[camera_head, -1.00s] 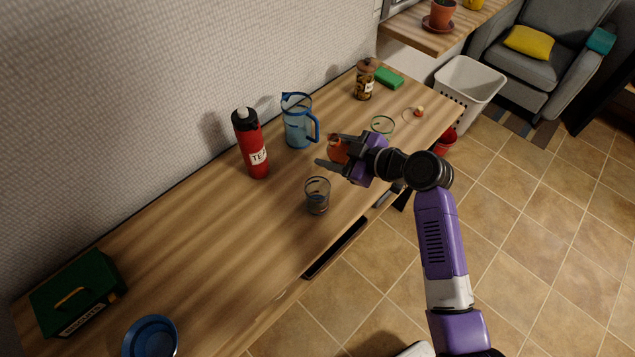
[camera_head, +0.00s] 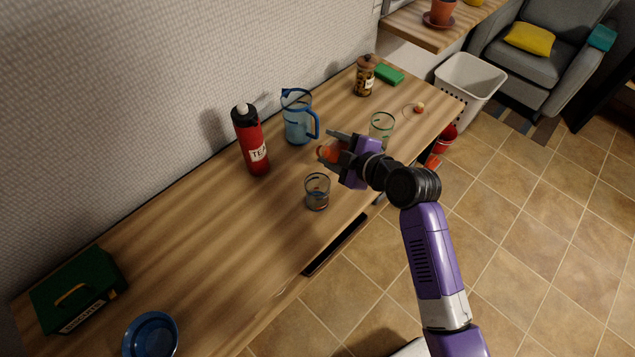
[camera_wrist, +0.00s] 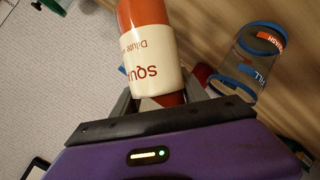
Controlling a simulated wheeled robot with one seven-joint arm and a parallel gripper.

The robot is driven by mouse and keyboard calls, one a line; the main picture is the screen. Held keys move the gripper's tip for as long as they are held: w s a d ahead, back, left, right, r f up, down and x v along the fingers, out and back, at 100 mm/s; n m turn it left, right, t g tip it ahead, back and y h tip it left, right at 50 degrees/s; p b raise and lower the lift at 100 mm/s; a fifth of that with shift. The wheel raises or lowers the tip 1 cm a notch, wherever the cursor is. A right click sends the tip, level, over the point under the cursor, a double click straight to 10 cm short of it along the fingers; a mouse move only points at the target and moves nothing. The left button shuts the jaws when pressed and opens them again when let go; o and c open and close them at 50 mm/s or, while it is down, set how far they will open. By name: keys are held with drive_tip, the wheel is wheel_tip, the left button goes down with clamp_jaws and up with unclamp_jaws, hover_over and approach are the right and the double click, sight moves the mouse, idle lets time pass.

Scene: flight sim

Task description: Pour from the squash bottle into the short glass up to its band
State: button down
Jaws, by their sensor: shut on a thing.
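The squash bottle (camera_wrist: 150,45), orange-red with a cream label, is gripped between the fingers of my gripper (camera_wrist: 163,96). Its label text is upside down in the wrist view. In the head view the bottle (camera_head: 329,151) is partly hidden by my gripper (camera_head: 335,152), and its exact tilt is hard to tell. The short glass (camera_head: 317,191) stands upright on the counter, below and slightly left of the bottle in the picture. In the wrist view a clear vessel with blue bands and a "FILL" mark (camera_wrist: 252,72), apparently this glass, is right of the bottle, apart from it.
A red tea flask (camera_head: 251,140) and a blue jug (camera_head: 298,118) stand near the wall. A green-rimmed glass (camera_head: 382,124), a jar (camera_head: 364,78) and a green sponge (camera_head: 389,74) are beyond my gripper. The counter (camera_head: 220,235) left of the short glass is clear.

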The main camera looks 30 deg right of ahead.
drive_tip(key=shift+w+d+f+n+h+b, duration=0.1)
drive_tip(key=shift+d+f+n+h+b, duration=0.25)
drive_tip(key=shift+b, duration=0.2)
idle(1.4)
drive_tip(key=shift+w+d+f+n+t+h+b, duration=0.1)
drive_tip(key=shift+d+f+n+t+h+b, duration=0.15)
drive_tip(key=shift+f+b, duration=0.4)
drive_tip(key=shift+f+n+t+b, duration=0.15)
drive_tip(key=shift+f+n+b, duration=0.25)
drive_tip(key=shift+b, duration=0.35)
idle(1.1)
drive_tip(key=shift+d+r+n+t+h, duration=0.2)
drive_tip(key=shift+r+n+t+h, duration=0.1)
drive_tip(key=shift+r+n+h, duration=0.2)
idle(2.0)
drive_tip(key=shift+n+b, duration=0.3)
drive_tip(key=shift+b, duration=0.2)
idle(0.6)
